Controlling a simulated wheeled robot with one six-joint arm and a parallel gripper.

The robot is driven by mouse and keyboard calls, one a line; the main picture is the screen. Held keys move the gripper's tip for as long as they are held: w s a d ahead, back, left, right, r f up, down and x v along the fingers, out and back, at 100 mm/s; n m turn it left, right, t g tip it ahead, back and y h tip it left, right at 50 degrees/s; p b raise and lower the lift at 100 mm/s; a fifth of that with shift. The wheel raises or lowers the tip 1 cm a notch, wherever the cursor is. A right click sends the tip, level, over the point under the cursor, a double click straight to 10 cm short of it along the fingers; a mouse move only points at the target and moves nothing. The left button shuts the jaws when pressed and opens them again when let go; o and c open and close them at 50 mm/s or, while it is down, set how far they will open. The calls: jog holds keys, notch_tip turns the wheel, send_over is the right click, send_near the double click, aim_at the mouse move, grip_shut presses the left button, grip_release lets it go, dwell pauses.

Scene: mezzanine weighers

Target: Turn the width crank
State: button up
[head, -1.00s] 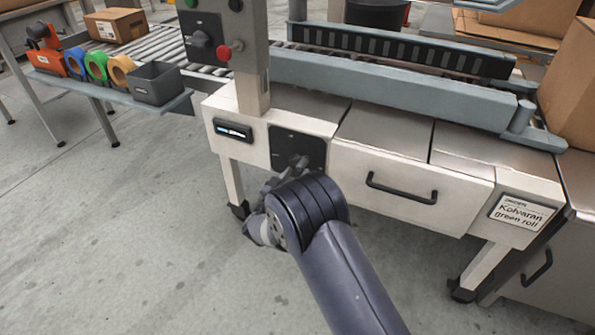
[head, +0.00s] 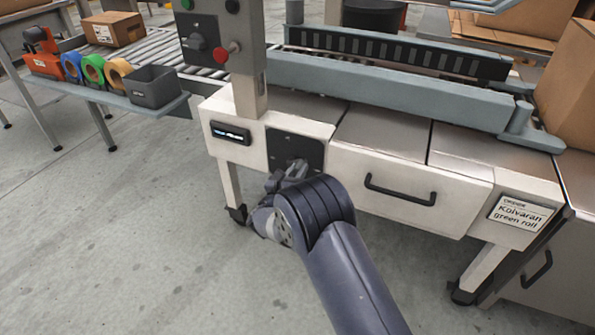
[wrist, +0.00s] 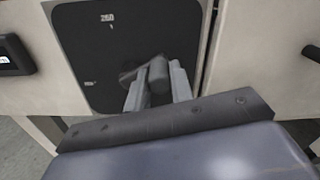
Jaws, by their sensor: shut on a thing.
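The width crank (wrist: 158,78) is a dark grey handle on a dark square plate (wrist: 100,48) set in the machine's cream front. In the wrist view my gripper (wrist: 157,88) is shut on the crank's grip, with one light grey finger on each side. The plate carries small white markings, with "260" readable near its top. In the head view the plate (head: 300,150) shows below the control post, and my gripper (head: 287,178) reaches it from below. My wrist and arm hide part of the crank there.
A small display (head: 230,132) sits left of the plate. A drawer with a black handle (head: 400,190) is to its right. A control post (head: 248,60) with a red knob (head: 222,54) rises above. A tape shelf (head: 170,107) stands at left. The floor in front is open.

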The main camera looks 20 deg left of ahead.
grip_shut()
jog(key=shift+f, duration=0.1)
jog(key=shift+d+f+m+b, duration=0.15)
jog(key=shift+f+m+b, duration=0.25)
jog(key=shift+m+b, duration=0.55)
jog(key=shift+d+f+m+b, duration=0.1)
jog(key=shift+f+m+b, duration=0.35)
jog(key=shift+m+b, duration=0.85)
jog(key=shift+a+f+m+b, duration=0.1)
jog(key=shift+f+m+b, duration=0.4)
jog(key=shift+m+b, duration=0.75)
jog(key=shift+d+f+m+b, duration=0.1)
jog(key=shift+f+m+b, duration=0.35)
jog(key=shift+m+b, duration=0.85)
jog(key=shift+b, duration=0.35)
jog(key=shift+n, duration=0.3)
